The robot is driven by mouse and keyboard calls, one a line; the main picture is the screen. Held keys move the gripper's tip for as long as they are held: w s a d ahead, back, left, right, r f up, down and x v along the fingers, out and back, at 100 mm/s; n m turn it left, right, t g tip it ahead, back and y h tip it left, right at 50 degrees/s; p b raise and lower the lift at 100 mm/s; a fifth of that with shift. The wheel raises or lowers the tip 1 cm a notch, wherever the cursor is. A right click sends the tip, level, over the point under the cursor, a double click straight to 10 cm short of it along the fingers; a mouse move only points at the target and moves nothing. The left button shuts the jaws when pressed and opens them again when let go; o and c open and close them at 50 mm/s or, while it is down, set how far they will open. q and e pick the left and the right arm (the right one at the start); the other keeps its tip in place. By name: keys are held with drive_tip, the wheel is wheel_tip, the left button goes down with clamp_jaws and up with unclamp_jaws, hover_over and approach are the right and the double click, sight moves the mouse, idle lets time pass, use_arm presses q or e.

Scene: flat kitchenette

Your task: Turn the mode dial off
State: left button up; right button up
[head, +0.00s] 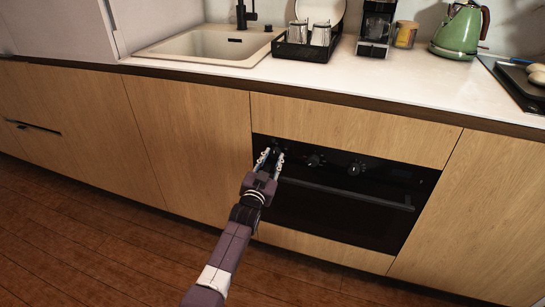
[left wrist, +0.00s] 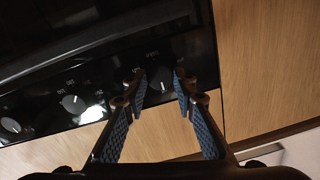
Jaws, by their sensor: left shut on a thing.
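The black oven (head: 335,200) is built into the wooden cabinet front, with a row of dark dials along its top panel. My left gripper (head: 270,155) is at the left end of this panel in the head view. In the left wrist view my left gripper (left wrist: 160,83) has its two fingers on either side of the end dial (left wrist: 161,80) and is shut on it. A short white mark shows on that dial. A middle dial (head: 313,160) and a right dial (head: 354,169) are free. The panel's labels are too small to read. My right gripper is not in view.
The oven handle (head: 345,192) runs across the door below the dials. The counter (head: 400,88) above holds a dish rack (head: 300,50), a coffee maker (head: 376,28) and a green kettle (head: 460,32). The wooden floor (head: 90,240) in front is clear.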

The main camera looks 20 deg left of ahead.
use_arm(q)
drive_tip(key=shift+f, duration=0.15)
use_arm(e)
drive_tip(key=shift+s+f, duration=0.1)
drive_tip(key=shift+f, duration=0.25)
use_arm(q)
drive_tip(key=o, duration=1.2)
drive_tip(key=shift+c, duration=0.2)
drive_tip(key=shift+s, duration=0.1)
drive_tip(key=s, duration=1.2)
drive_tip(key=shift+d, duration=0.1)
